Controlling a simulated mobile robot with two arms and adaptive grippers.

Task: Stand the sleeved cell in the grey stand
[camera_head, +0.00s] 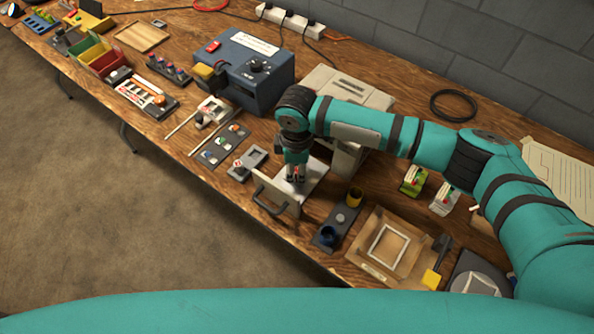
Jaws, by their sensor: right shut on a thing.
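My right gripper (295,173) points down over a pale metal fixture (313,187) with a dark handle at its front. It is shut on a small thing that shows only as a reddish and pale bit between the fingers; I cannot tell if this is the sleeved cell. I cannot tell whether that thing touches the fixture. A small grey holder (240,173) lies left of the fixture and may be the grey stand. A dark grey strip (341,217) with a yellow cup and a blue cup sits to the right of the fixture. My left gripper is out of view.
A blue device (262,85) with a dial stands behind and left. A dark tray (214,149) of small parts lies left of the grey holder. A wooden frame fixture (375,262) and small green (413,181) and white (445,200) blocks stand right. The bench is crowded.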

